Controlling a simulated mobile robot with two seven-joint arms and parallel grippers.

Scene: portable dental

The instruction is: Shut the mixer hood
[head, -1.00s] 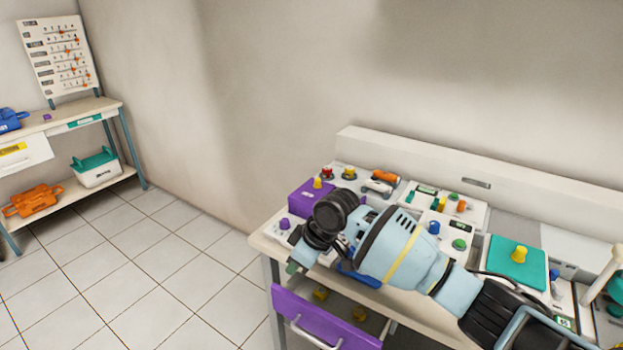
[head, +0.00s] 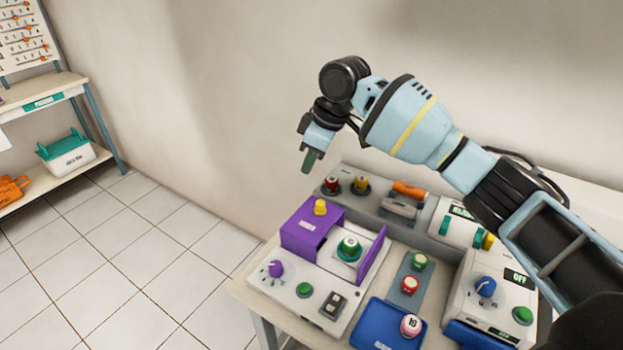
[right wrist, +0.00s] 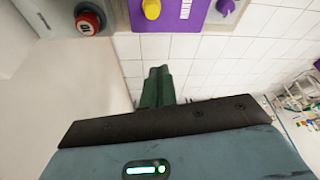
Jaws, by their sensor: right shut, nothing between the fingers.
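The mixer is a white machine (head: 290,284) at the table's left end, with a purple dial and a green button. Its purple hood (head: 300,243) carries a yellow knob (head: 320,207) and stands at the left of the bay. A green-capped pot (head: 348,249) sits uncovered between the hood and an upright purple panel (head: 372,253). My right gripper (head: 309,161) is shut and empty, pointing down above and behind the hood. In the right wrist view, its green fingers (right wrist: 157,88) are together, apart from the hood (right wrist: 186,14) and knob (right wrist: 151,9). My left gripper is not in view.
A red-topped jar (head: 331,185) and a yellow-topped one stand behind the mixer. A blue tray (head: 375,325) with a pink-topped pot is in front. A white device (head: 490,295) reading OFF stands right. Floor left of the table is clear.

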